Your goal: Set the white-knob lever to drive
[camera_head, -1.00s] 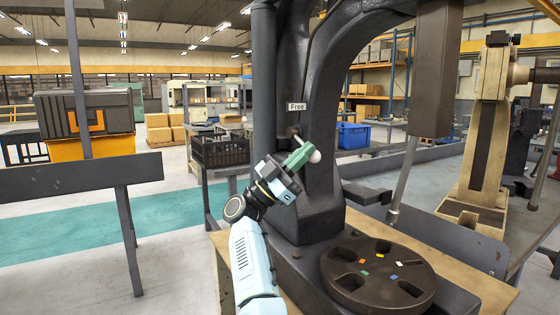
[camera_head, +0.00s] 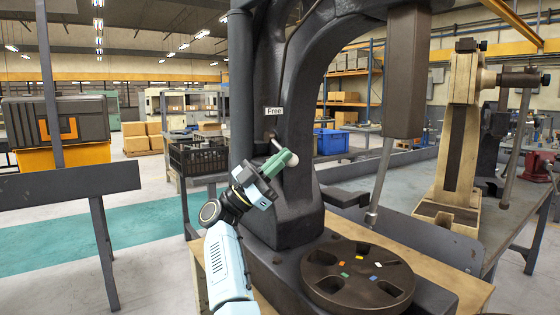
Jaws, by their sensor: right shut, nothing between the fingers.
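The white knob (camera_head: 293,160) is at the end of a short lever (camera_head: 277,143) on the side of the dark press frame (camera_head: 297,205). A small label reading "Free" (camera_head: 274,112) is fixed just above the lever's pivot. My right gripper (camera_head: 284,160) has green fingers, shut, right beside the knob and in front of part of the lever. I cannot tell whether the fingers touch the knob or lever. My left gripper is not in view.
The press has a round dark turntable (camera_head: 335,290) with slots and small coloured marks at its base. A long metal bar (camera_head: 380,182) hangs by the ram (camera_head: 405,75). A beige press (camera_head: 455,140) stands to the right. Open floor lies to the left.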

